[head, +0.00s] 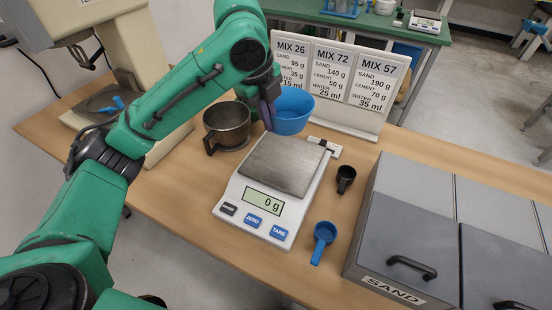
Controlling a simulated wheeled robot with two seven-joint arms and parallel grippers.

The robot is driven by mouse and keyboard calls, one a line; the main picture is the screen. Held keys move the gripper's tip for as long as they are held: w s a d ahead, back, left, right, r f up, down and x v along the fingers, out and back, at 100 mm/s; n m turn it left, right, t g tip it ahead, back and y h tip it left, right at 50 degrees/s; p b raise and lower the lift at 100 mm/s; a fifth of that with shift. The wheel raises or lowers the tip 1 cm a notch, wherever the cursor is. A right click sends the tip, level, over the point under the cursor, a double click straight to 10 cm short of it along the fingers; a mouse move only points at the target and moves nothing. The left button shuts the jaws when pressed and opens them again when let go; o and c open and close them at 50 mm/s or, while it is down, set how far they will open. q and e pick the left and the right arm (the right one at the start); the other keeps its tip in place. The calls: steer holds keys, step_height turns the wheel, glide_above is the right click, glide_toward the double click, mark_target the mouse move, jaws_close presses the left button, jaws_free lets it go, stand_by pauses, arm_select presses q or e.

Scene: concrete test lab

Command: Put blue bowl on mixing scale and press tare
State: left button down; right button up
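The blue bowl (291,112) stands upright on the table behind the scale, in front of the mix sign. The mixing scale (269,190) has a bare metal plate (286,163), and its display (263,201) reads 0 g. The blue TARE button (279,232) is at the front right of the scale, beside the ZERO button. My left gripper (268,116) points down at the bowl's left rim. Its fingers are dark and partly hidden, so I cannot tell whether they grip the rim. My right gripper is out of view.
A dark metal pot (227,126) stands left of the bowl. A black cup (345,178) and a blue scoop (323,238) lie right of the scale. The mix sign (331,80) stands behind. Grey bins (410,245), one labelled SAND, fill the right. A beige machine (140,50) stands at left.

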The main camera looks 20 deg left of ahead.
arm_select(q)
steer(key=x, duration=0.4)
steer(key=s+a+x, duration=0.1)
steer(key=x, duration=0.3)
steer(key=s+x, duration=0.1)
steer(key=x, duration=0.3)
steer(key=shift+s+a+f+p, duration=0.15)
steer(key=shift+a+f+p, duration=0.15)
steer(key=shift+f, duration=0.2)
steer(key=c, duration=1.1)
jaws_free()
steer(key=shift+f, duration=0.1)
steer(key=v, duration=1.2)
steer(key=shift+s, duration=0.1)
